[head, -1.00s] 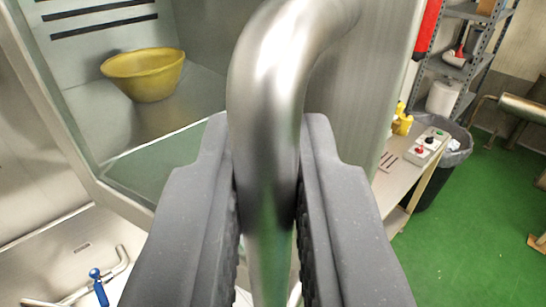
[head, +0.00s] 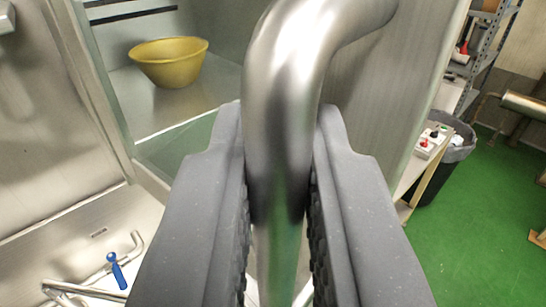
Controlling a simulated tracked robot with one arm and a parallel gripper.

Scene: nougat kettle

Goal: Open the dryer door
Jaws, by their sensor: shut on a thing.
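My gripper (head: 281,190) is in the middle of the head view, its two dark grey jaws shut on the dryer door handle (head: 285,90), a thick bent metal bar. The bar runs down between the jaws and curves at the top right to the dryer door (head: 395,90), a brushed metal panel. The door stands open to the right of the dryer's opening. Inside the dryer (head: 210,95) a yellow bowl (head: 170,62) sits on the metal floor. The lower part of the handle is partly hidden by the jaws.
At lower left are a blue-handled valve (head: 117,271) and metal pipes over a steel surface. At right, a bench with a control box (head: 432,141), a black bin (head: 445,165) and shelves (head: 490,50) stand beyond the door.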

